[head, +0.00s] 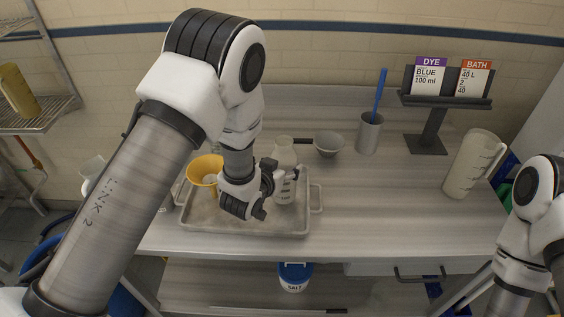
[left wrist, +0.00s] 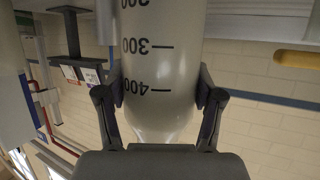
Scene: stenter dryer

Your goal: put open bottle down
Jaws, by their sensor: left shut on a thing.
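A translucent white bottle (head: 284,160) with dark graduation marks is upright over the right part of the grey metal tray (head: 300,232). My left gripper (head: 267,191) is at its left side and shut on it. In the left wrist view the bottle (left wrist: 160,65) shows upside down, with its 300 and 400 marks, between the two fingers of my left gripper (left wrist: 158,105). Its top is too small to tell whether it is capped. I cannot tell whether its base touches the tray. My right arm shows at the right edge; its gripper is out of view.
A yellow funnel (head: 204,170) is at the tray's left. The bench right of the tray is clear.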

